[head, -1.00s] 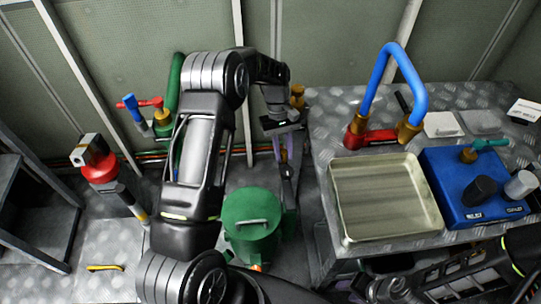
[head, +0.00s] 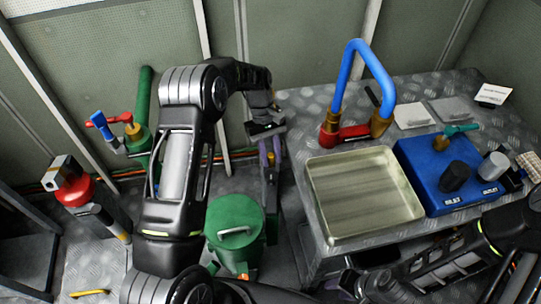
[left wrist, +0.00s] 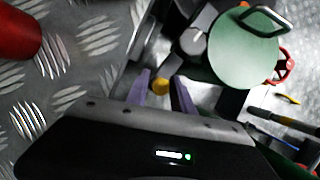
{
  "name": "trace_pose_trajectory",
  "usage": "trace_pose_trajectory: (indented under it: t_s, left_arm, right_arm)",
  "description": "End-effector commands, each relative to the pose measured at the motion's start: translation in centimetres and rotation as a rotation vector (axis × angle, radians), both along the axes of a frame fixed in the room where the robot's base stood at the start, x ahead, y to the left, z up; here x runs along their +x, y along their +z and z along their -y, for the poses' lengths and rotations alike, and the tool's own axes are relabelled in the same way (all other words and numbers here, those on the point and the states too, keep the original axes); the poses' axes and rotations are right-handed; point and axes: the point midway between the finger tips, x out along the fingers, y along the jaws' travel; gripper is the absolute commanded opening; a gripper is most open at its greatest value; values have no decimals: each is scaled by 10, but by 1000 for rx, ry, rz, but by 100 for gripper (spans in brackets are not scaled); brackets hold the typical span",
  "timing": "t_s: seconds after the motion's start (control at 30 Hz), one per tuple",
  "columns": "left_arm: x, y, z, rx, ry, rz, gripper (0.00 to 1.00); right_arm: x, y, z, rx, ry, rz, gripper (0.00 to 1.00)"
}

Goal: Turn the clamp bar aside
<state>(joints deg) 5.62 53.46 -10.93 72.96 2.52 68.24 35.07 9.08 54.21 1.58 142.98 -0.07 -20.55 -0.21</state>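My left gripper (head: 268,150) points down in the gap between the green canister (head: 235,225) and the metal table. I cannot tell surely which part is the clamp bar, or whether the fingers touch anything. My right arm (head: 440,265) lies at the lower right; its gripper is not discernible.
The table carries a metal tray (head: 316,200), a blue box with knobs (head: 420,185) and a blue hose loop (head: 350,75) on red and brass fittings. The canister lid with its handle shows in the left wrist view (left wrist: 235,65). A red-topped post (head: 75,190) stands at left.

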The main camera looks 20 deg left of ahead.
Motion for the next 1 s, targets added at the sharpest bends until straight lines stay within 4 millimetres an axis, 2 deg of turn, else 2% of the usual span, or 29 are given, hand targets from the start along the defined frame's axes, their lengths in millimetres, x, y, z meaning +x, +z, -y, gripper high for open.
trace_pose_trajectory:
  t_s: [0.17, 0.47, 0.63, 0.9, 1.0]
  left_arm:
    - [0, 0, 0, 1, 0, -1, 43]
    - [1, 2, -1, 1, 0, 1, 43]
    - [5, 17, -6, 2, 0, 2, 43]
    - [17, 58, -18, 2, 0, 2, 43]
    - [20, 68, -21, 1, 0, 1, 43]
  right_arm:
    - [0, 0, 0, 0, 0, 0, 36]
    - [0, 0, 0, 0, 0, 0, 36]
    - [0, 0, 0, 0, 0, 0, 36]
    - [0, 1, 0, 0, 0, 0, 36]
    - [0, 2, 0, 0, 0, 0, 36]
